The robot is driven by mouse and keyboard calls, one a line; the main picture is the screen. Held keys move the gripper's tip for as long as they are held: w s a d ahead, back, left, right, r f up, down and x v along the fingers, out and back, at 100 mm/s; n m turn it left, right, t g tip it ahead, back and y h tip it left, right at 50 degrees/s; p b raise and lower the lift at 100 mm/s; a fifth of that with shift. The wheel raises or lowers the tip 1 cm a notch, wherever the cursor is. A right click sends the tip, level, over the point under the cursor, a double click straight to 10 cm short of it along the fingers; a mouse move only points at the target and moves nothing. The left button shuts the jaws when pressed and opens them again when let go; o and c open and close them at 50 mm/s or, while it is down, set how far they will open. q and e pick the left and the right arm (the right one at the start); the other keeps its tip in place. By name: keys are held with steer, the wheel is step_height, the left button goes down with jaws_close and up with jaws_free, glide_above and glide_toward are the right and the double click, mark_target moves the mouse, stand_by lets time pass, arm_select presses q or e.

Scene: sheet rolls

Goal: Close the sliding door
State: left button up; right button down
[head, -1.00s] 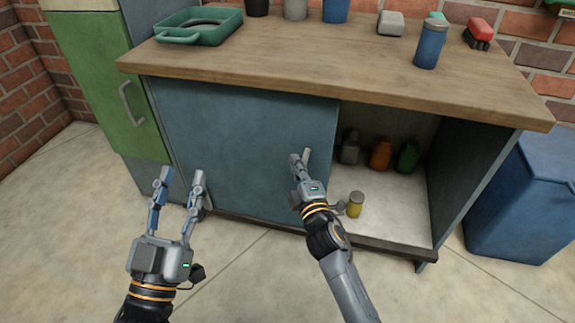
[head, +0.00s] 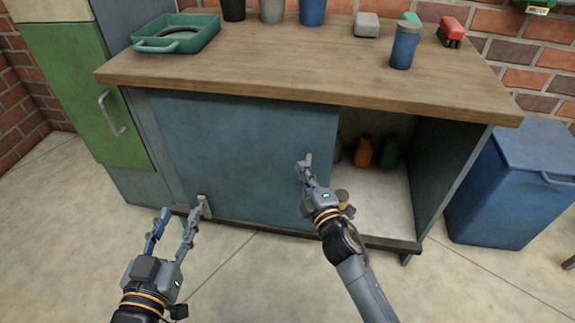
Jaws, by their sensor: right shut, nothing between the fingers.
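The blue sliding door (head: 235,145) covers the left and middle of the cabinet front. The right part of the cabinet stands open, past the door's right edge. My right gripper (head: 305,168) is shut, its tips at the door face near that right edge. A small pale piece shows at the tips; I cannot tell whether it is a handle or how they touch. My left gripper (head: 174,226) is open and empty, low in front of the door's lower left. A pale upright piece (head: 205,206) shows beside it.
Inside the opening, an orange bottle (head: 363,152) and a green bottle (head: 390,152) stand at the back. A blue bin (head: 510,190) stands to the right. The wooden countertop (head: 260,65) overhangs the front.

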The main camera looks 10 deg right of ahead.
arm_select(q)
steer(key=s+a+f+g+y+p, duration=0.2)
steer(key=s+a+f+g+p, duration=0.1)
steer(key=s+f+g, duration=0.6)
steer(key=shift+s+a+f+y, duration=0.2)
steer(key=shift+a+f+y, duration=0.35)
steer(key=shift+f, duration=1.25)
arm_select(e)
steer(key=s+d, duration=0.4)
steer(key=d, duration=0.7)
steer(key=s+d, duration=0.4)
steer(key=d, duration=0.8)
steer(key=s+d, duration=0.4)
steer(key=d, duration=0.8)
steer(key=shift+s, duration=0.25)
arm_select(q)
steer(key=shift+a, duration=0.1)
